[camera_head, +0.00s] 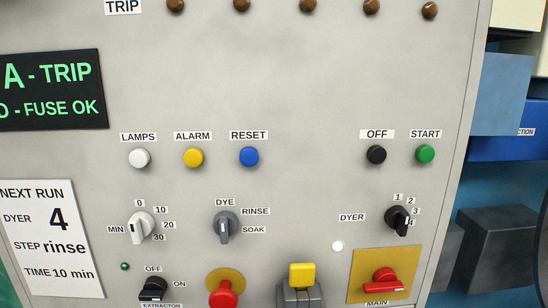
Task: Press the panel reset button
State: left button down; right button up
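The blue reset button (249,156) sits on the grey panel (300,90) under the label RESET (248,135). It stands out from the panel and nothing covers it. Neither of my grippers is in view.
Left of the reset button are a yellow alarm button (193,157) and a white lamps button (140,158). A black off button (376,154) and green start button (425,154) are at right. Below are the dye selector (226,227), a red mushroom button (223,295) and a red main switch (384,281).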

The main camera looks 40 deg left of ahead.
aim_at(249, 156)
jog(key=k, duration=1.15)
jog(key=z, duration=0.6)
